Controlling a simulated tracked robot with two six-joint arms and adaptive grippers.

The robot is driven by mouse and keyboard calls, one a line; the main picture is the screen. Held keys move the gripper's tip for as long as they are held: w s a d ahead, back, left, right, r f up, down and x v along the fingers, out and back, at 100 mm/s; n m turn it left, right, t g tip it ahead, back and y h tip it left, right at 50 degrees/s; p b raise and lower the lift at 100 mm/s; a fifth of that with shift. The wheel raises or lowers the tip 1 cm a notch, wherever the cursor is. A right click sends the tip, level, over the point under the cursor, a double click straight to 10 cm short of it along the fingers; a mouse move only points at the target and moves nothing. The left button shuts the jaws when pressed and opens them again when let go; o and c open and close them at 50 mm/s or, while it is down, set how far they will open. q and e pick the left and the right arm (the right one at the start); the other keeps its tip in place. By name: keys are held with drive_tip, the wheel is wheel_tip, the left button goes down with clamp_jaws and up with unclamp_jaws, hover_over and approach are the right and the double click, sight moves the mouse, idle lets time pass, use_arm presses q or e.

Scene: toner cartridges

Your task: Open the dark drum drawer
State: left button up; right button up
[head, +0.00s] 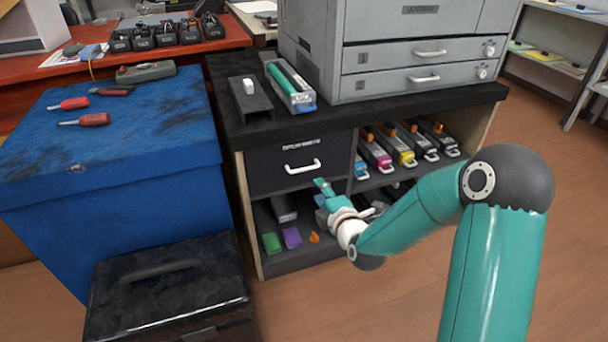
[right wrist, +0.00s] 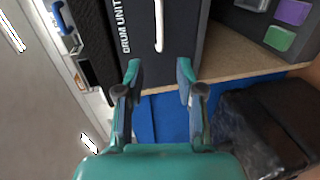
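The dark drum drawer (head: 268,175) is in the cabinet below the printer and looks shut, its front about flush with the cabinet. A white bar handle (head: 303,167) sits in the middle of its front. In the right wrist view the drawer front (right wrist: 185,28) shows its "DRUM UNIT" lettering and the white handle (right wrist: 158,26). My right gripper (head: 322,186) is just in front of the drawer's lower right part. In the right wrist view it (right wrist: 159,74) is open and empty, with the handle beyond and between the fingertips, apart from them. My left gripper is not in view.
A blue cabinet (head: 130,170) with red-handled tools and a black case (head: 165,290) stand left of the drawer. Toner cartridges (head: 403,152) fill the shelf to its right. A lower shelf (head: 290,262) holds small items. Floor in front is clear.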

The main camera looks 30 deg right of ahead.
drive_tip(key=b+x, duration=0.2)
drive_tip(key=x, duration=1)
drive_tip(key=shift+w+f, duration=0.2)
drive_tip(key=shift+w, duration=0.15)
clamp_jaws()
